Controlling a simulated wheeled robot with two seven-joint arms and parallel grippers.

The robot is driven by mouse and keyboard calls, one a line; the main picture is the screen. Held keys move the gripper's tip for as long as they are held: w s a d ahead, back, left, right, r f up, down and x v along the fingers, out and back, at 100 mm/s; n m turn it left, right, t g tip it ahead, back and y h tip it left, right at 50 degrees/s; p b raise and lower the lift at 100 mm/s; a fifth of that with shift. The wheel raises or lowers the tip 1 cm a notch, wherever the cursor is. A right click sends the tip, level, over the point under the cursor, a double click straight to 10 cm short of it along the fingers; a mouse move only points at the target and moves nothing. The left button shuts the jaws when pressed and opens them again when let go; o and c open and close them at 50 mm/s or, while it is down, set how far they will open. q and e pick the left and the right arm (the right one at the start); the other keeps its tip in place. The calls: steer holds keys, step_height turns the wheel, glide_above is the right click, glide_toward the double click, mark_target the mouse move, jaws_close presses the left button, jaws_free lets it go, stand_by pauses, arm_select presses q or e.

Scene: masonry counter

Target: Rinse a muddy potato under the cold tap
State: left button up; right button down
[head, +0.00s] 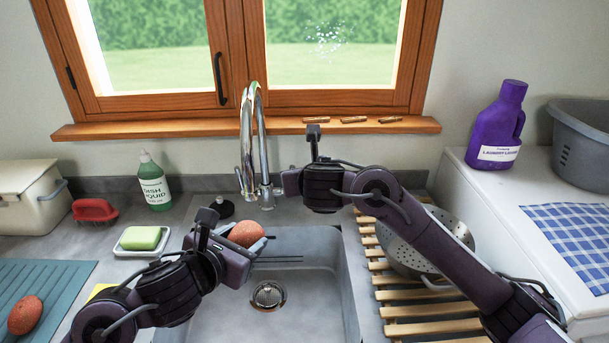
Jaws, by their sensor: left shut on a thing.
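My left gripper (257,245) is shut on a reddish-brown potato (246,234) and holds it above the back left part of the grey sink (320,300). A second potato (25,316) lies on the teal ribbed mat at the far left. The chrome tap (247,130) with a tall curved spout stands behind the sink; I see no water running from it. My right gripper (284,186) is just right of the tap's base, close to its lever side. Its fingers are mostly hidden, so I cannot tell whether it touches the tap or how its jaws stand.
Left are a dish liquid bottle (154,182), a green soap block (141,238) on a dish, a red brush (94,210) and a cream bin (30,200). Right are a colander (412,238) on a slatted rack (430,311), a purple laundry bottle (497,125) and a grey tub (582,135).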

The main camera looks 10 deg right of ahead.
arm_select(q)
steer(key=s+a, duration=0.3)
steer(key=s, duration=0.2)
steer(key=shift+s+a+b, duration=0.2)
steer(key=shift+s+b, duration=0.05)
steer(key=shift+b, duration=0.1)
steer(key=shift+r, duration=0.15)
stand_by(1.2)
steer(key=s+a+r+p, duration=0.2)
steer(key=s+r+p, duration=0.1)
steer(key=s, duration=0.1)
steer(key=shift+s+a+r, duration=0.2)
steer(key=shift+a+r, duration=0.15)
steer(key=shift+r, duration=0.05)
stand_by(1.1)
